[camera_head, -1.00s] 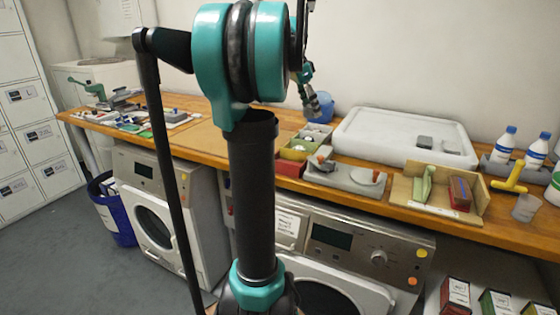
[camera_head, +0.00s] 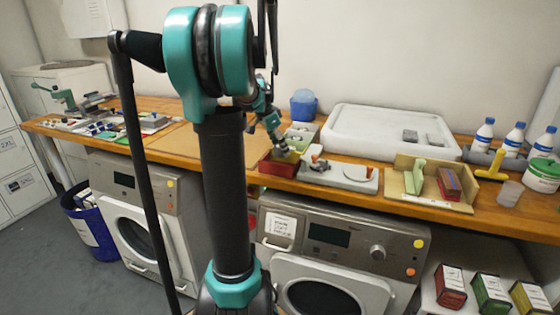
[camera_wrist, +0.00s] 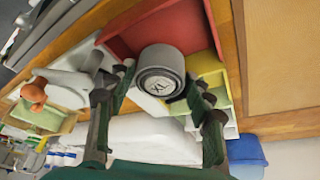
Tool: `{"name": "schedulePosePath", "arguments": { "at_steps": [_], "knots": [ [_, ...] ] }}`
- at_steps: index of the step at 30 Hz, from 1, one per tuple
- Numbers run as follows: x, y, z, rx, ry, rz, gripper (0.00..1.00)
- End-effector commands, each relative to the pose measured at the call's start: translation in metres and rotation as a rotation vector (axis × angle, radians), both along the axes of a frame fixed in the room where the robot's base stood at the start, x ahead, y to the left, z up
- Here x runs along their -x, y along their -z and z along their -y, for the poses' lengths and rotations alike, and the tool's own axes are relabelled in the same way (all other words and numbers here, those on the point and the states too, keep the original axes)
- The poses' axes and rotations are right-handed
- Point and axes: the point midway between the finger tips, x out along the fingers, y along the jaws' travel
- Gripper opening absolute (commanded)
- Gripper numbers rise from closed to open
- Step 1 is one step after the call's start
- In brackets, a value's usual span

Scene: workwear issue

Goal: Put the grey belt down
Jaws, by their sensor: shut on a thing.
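The grey belt (camera_wrist: 161,68) is a tight roll with a white label on its end face, in the middle of the wrist view. My gripper (camera_wrist: 163,82) is shut on it, with one dark finger on each side. In the head view my gripper (camera_head: 281,148) hangs low over the row of small bins on the bench. The red bin (camera_wrist: 130,28) lies behind the belt in the wrist view, and the yellow bin (camera_wrist: 212,82) is beside it. In the head view the belt is too small and covered to make out. I cannot tell whether it touches a bin.
A grey tray (camera_head: 343,182) with an orange-brown item stands right of the red bin (camera_head: 277,166). Behind are a blue tub (camera_head: 304,106) and a large white tray (camera_head: 370,127). A wooden holder (camera_head: 398,178) stands further right. The tan board (camera_head: 205,143) at left looks bare.

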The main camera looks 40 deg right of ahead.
Motion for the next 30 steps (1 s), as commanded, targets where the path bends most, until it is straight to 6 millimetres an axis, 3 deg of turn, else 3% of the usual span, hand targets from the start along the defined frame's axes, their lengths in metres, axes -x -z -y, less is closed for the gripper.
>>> {"name": "schedulePosePath", "arguments": {
  "at_steps": [15,27,28,30],
  "knots": [
    [0.000,0.055,0.000,0.000,0.000,0.000,0.20],
    [0.000,0.059,0.000,0.000,0.000,0.000,0.20],
    [0.000,0.059,0.000,0.000,0.000,0.000,0.54],
    [0.000,0.059,0.000,0.000,0.000,0.000,0.61]
  ]
}}
